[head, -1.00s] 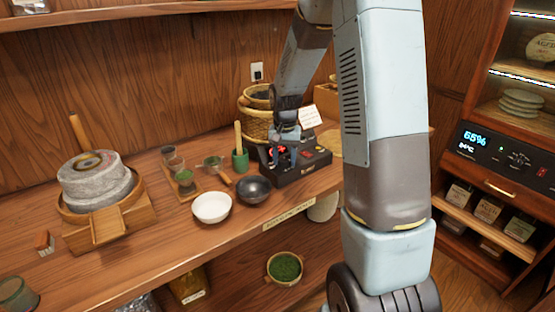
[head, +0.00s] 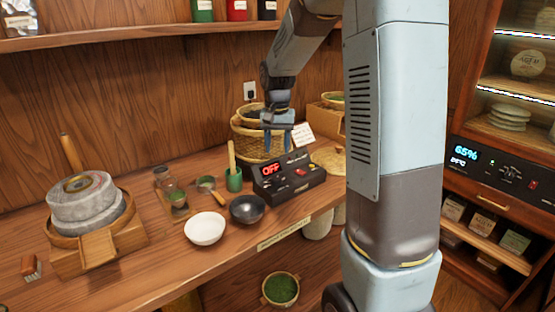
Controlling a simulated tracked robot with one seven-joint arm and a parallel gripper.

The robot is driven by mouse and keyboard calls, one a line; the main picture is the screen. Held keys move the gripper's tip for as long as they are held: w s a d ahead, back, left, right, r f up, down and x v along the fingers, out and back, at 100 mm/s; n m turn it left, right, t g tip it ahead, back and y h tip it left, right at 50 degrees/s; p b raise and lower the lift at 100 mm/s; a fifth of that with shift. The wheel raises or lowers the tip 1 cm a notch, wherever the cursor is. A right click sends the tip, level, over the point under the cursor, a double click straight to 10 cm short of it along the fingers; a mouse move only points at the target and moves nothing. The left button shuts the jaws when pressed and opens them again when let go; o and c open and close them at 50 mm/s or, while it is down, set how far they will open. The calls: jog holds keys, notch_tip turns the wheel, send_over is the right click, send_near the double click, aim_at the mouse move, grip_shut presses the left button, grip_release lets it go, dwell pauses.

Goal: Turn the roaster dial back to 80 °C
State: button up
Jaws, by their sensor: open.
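The roaster control box (head: 289,179) is black and stands on the wooden counter, right of the dark bowl. Its red display (head: 271,169) reads OFF. Small controls show on its top and front, among them a red switch, but the dial's setting is too small to read. My gripper (head: 278,147) points down with its two fingers apart and empty. It is above the back of the box, in front of the woven baskets, and looks clear of the box.
A dark bowl (head: 247,209), a white bowl (head: 205,228) and a green cup with a whisk (head: 234,180) stand left of the box. Woven baskets (head: 247,135) and a small white card (head: 303,134) are behind it. A stone mill (head: 88,208) is far left.

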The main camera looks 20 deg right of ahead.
jog(key=shift+r, duration=1.15)
